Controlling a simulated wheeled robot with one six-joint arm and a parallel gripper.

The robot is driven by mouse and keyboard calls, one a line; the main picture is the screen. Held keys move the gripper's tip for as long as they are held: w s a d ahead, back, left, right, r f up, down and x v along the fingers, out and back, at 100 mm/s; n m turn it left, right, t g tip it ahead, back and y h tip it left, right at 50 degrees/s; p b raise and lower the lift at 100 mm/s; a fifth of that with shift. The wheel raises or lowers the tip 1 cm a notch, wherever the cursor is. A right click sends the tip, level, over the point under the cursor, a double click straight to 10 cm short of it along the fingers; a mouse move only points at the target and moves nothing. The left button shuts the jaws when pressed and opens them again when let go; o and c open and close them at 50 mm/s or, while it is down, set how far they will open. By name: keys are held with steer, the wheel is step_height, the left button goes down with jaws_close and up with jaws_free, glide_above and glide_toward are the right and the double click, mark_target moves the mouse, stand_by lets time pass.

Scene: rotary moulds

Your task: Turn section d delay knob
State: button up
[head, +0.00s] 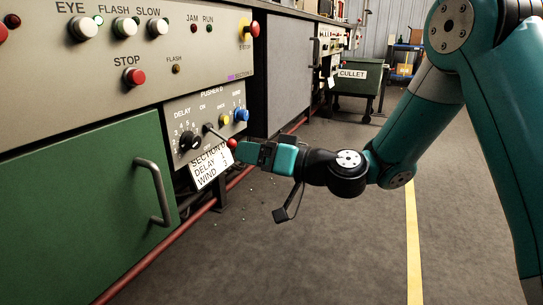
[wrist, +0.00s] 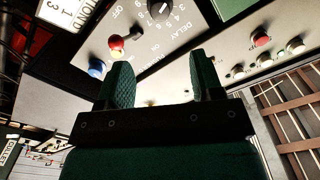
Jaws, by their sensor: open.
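The section D delay knob (head: 189,140) is a black round dial with a white number scale, on the small grey pusher D panel (head: 180,115) in the head view. In the wrist view the black knob (wrist: 158,8) shows at the top edge, partly cut off, beside the DELAY lettering. My gripper (head: 240,153) is to the right of the knob, near the panel's lower right corner, and apart from the knob. In the wrist view my gripper (wrist: 163,65) has its two green fingers spread with nothing between them.
A lever with a red ball end (head: 232,143), a yellow button (head: 224,120) and a blue knob (head: 241,115) are close to my gripper. A white card (head: 210,166) reads section D, delay 1, wind 3. A green door with a handle (head: 154,192) is left. The floor at right is clear.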

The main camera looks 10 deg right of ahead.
steer(key=v, duration=0.4)
steer(key=shift+a, duration=0.1)
steer(key=s+a+r+n+g+h+p, duration=0.1)
steer(key=s+a+r+n+g+p, duration=0.25)
steer(key=s, duration=0.25)
steer(key=s+a+r+n+g+h+p, duration=0.1)
steer(key=s+a+r+n+g+p, duration=0.1)
steer(key=s+r+g+p, duration=0.4)
steer(key=s+d+r+m+g+h+p, duration=0.1)
steer(key=s+d+r+h+p, duration=0.25)
steer(key=s, duration=0.35)
steer(key=s+d+r+m+g+h+p, duration=0.1)
steer(key=s+d+r+m+h+p, duration=0.15)
steer(key=s+d+h+p, duration=0.3)
step_height(320, 180, up, 36)
steer(key=y+p, duration=0.1)
steer(key=p, duration=3.4)
steer(key=shift+s+n, duration=0.3)
steer(key=shift+s, duration=0.05)
